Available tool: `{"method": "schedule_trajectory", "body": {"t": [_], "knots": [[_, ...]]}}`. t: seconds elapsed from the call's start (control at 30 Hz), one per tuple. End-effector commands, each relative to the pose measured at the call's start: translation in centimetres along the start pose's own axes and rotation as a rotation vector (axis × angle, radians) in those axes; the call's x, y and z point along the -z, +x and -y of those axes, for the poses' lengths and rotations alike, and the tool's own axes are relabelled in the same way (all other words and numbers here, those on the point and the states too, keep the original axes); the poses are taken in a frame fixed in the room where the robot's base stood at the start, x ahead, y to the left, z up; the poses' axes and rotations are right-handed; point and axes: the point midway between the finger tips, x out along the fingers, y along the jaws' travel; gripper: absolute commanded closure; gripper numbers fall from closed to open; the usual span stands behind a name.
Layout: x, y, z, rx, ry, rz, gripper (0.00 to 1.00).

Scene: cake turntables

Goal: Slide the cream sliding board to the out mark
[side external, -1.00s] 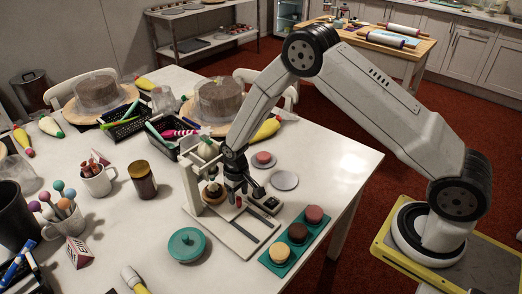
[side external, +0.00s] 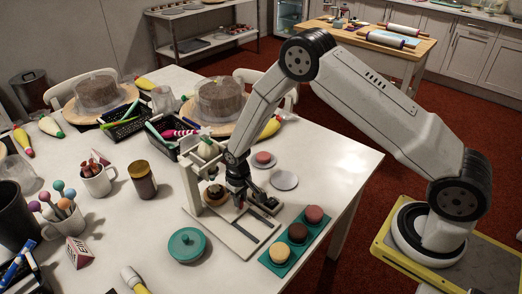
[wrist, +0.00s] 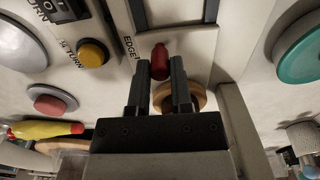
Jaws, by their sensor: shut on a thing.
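The cream sliding board (side external: 216,234) is part of a white frame with dark slots and an upright post, on the table. In the wrist view a red knob (wrist: 159,62) stands between my fingertips, beside printed letters reading "EDGE". My gripper (wrist: 160,75) is shut on the red knob, one dark finger on each side. In the side view my gripper (side external: 240,196) is low over the frame, and the knob is mostly hidden there. A small brown cake (side external: 215,194) sits by the post. I cannot make out the out mark.
A yellow button (wrist: 93,52) and a rocker switch lie beside the board. A teal tray (side external: 283,258) with several round cakes stands to the right, a teal lid (side external: 187,245) in front, and a pale disc (side external: 284,180) behind. Black baskets stand farther back.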

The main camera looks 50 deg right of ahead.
Motion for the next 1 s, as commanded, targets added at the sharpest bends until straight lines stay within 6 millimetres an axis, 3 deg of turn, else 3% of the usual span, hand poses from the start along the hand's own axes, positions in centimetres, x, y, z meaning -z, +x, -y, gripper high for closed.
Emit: {"method": "schedule_trajectory", "body": {"t": [1.0], "knots": [[-4.4, 0.0, 0.0, 0.000, 0.000, 0.001, 1.00]]}}
